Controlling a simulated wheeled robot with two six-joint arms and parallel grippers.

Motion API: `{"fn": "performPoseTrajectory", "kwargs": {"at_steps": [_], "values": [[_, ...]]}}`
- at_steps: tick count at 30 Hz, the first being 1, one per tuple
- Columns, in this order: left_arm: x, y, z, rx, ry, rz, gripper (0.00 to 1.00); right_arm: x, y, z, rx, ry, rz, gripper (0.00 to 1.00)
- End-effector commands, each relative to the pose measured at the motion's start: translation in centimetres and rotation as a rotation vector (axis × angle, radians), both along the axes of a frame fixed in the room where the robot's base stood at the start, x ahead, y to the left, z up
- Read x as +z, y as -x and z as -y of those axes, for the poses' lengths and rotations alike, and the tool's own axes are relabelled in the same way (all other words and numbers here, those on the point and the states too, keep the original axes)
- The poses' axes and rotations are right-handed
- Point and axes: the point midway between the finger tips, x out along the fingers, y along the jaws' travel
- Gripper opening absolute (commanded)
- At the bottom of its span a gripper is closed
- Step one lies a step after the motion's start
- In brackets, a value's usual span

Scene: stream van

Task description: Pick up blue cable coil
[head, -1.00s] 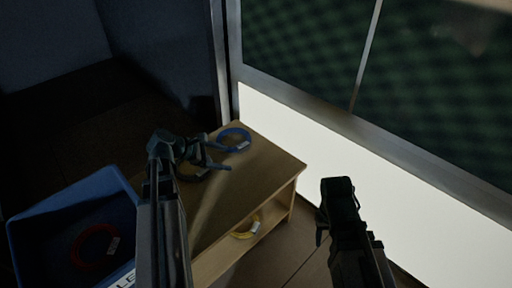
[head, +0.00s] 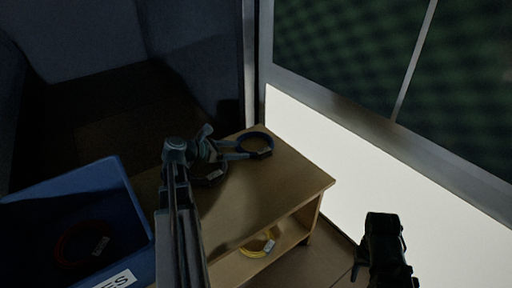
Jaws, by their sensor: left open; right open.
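The blue cable coil (head: 256,134), a ring with a pale tag, lies on the far end of the wooden bench top. My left gripper (head: 244,150) is open, with its fingers pointing right at the coil's left edge. I cannot tell whether they touch it. No coil is held. My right gripper (head: 378,222) is at the lower right, open and empty, away from the bench.
A dark coil (head: 221,176) with a tag lies on the wooden bench (head: 290,184), partly hidden by my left arm. A yellow coil (head: 259,251) is on the lower shelf. A blue bin (head: 135,215) at left holds a red coil (head: 64,240). A pale wall (head: 345,165) rises behind the bench.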

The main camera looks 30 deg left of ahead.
Motion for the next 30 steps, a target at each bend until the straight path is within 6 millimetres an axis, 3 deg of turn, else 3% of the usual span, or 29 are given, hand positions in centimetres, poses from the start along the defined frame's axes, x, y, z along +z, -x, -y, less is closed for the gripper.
{"fn": "performPoseTrajectory", "kwargs": {"at_steps": [3, 9, 22, 30], "values": [[-1.4, -2.2, 1.1, -0.005, -0.001, 0.001, 0.83, -1.4, 0.0, 0.0, 0.000, 0.000, 0.001, 0.50], [-2.5, -4.7, 2.4, -0.004, -0.001, 0.000, 0.83, -2.5, 0.0, 0.0, 0.000, -0.001, 0.002, 0.50], [-3.0, -5.9, 3.2, -0.003, -0.001, 0.000, 0.83, -2.9, -0.1, 0.0, 0.000, -0.001, 0.002, 0.50], [-4.6, -8.8, 4.7, -0.004, -0.003, 0.000, 0.83, -4.6, -0.1, 0.0, 0.000, -0.001, 0.003, 0.50]]}}
